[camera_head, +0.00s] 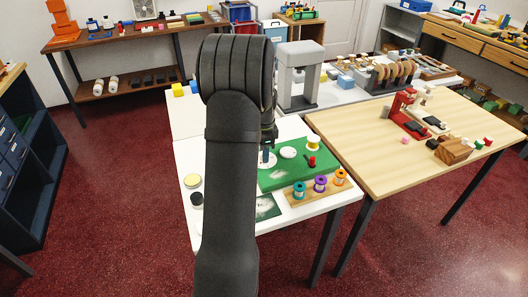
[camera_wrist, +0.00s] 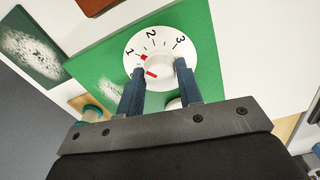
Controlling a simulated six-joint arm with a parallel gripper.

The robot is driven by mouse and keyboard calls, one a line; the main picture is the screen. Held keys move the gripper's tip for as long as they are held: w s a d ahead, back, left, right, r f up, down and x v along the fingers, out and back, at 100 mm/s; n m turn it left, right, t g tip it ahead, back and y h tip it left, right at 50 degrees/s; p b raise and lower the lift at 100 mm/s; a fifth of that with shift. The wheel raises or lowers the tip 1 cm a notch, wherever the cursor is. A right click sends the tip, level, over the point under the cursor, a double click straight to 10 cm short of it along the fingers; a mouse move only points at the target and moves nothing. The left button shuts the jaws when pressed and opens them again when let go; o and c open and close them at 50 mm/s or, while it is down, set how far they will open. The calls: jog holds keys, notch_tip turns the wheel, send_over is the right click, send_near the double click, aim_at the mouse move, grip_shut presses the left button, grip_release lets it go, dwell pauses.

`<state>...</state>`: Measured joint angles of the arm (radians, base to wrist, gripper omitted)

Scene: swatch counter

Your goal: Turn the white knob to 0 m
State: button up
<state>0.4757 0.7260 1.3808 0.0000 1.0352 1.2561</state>
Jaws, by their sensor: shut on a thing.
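The white knob (camera_wrist: 160,66) stands in the middle of a white dial (camera_wrist: 167,36) printed with 1, 2 and 3, on a green board (camera_wrist: 203,28). My gripper (camera_wrist: 160,80) is shut on the knob, with one dark blue finger on each side of it. One red mark lies beside the 1, and another shows at the knob's lower left. In the head view my gripper (camera_head: 265,158) is over the left part of the green board (camera_head: 283,177), mostly hidden by my arm.
A wooden rack (camera_head: 330,190) with teal, purple and orange spools stands in front. A dark patterned swatch (camera_wrist: 28,48) lies beside the board.

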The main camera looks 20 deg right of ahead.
jog(key=n, duration=0.5)
jog(key=shift+n, duration=0.3)
jog(key=n, duration=0.5)
dwell(0.4)
jog(key=o, duration=1)
notch_tip(320, 180, up, 18)
jog(key=shift+f, duration=0.25)
jog(key=shift+f, duration=0.1)
